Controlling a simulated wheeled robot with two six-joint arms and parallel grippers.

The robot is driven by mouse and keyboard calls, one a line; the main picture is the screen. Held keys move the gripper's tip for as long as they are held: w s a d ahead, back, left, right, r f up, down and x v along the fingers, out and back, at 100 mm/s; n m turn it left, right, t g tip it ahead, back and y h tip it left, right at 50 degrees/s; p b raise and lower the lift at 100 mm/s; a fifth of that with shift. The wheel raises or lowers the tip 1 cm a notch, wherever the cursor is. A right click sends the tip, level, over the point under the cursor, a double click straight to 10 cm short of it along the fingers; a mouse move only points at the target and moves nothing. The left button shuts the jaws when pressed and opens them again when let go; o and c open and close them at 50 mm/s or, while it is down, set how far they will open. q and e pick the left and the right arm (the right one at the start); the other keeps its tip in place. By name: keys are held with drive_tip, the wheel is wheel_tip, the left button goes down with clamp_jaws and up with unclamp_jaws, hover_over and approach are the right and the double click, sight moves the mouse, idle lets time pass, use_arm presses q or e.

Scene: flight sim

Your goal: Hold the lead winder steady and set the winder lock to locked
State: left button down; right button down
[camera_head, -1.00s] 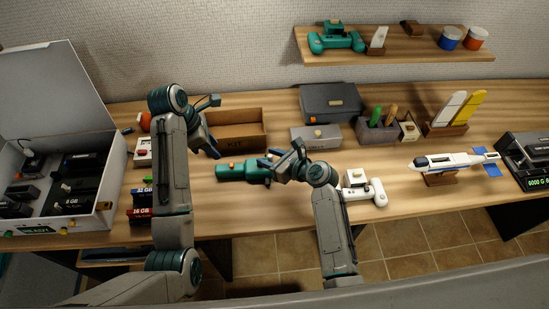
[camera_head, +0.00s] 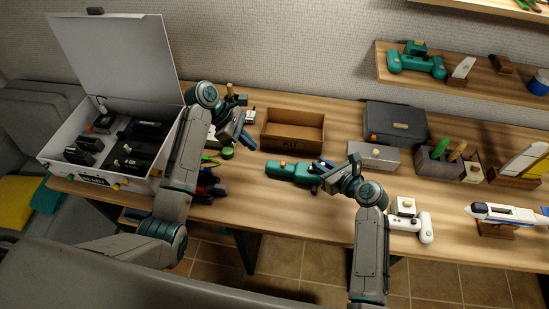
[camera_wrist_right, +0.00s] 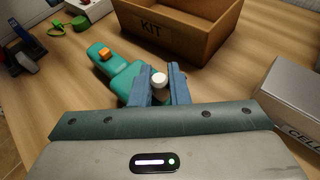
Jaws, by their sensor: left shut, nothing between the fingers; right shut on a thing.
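The lead winder (camera_head: 291,171) is a teal-green body lying on the table in front of the KIT box; it also shows in the right wrist view (camera_wrist_right: 122,76). A small orange piece (camera_wrist_right: 104,54), which looks like the winder lock, sits on top near its left end; whether it is locked cannot be told. My right gripper (camera_head: 322,170) is shut on the winder's right end, its blue fingers on either side of a white round knob (camera_wrist_right: 159,79). My left gripper (camera_head: 246,138) is shut and empty, left of the KIT box and apart from the winder.
The open KIT box (camera_head: 293,131) stands behind the winder. A grey box (camera_head: 373,158) and a white device (camera_head: 408,222) are to the right. An open white case (camera_head: 110,150) is at the left. Small items, including a green coil (camera_head: 226,153), lie near my left arm.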

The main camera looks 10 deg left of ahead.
sight(284, 164)
use_arm(q)
drive_tip(key=a+h, duration=0.2)
drive_tip(key=a, duration=0.3)
drive_tip(key=x, duration=0.9)
drive_tip(key=shift+d+r, duration=0.15)
drive_tip(key=shift+d, duration=0.35)
drive_tip(key=d, duration=0.3)
drive_tip(key=shift+d, duration=0.6)
drive_tip(key=shift+s+d, duration=0.15)
drive_tip(key=shift+d, duration=1.1)
use_arm(e)
drive_tip(key=shift+s, duration=0.1)
use_arm(q)
drive_tip(key=a, duration=0.4)
drive_tip(key=shift+a, duration=0.25)
drive_tip(key=v, duration=0.9)
drive_tip(key=shift+a+r, duration=0.2)
drive_tip(key=shift+a, duration=0.1)
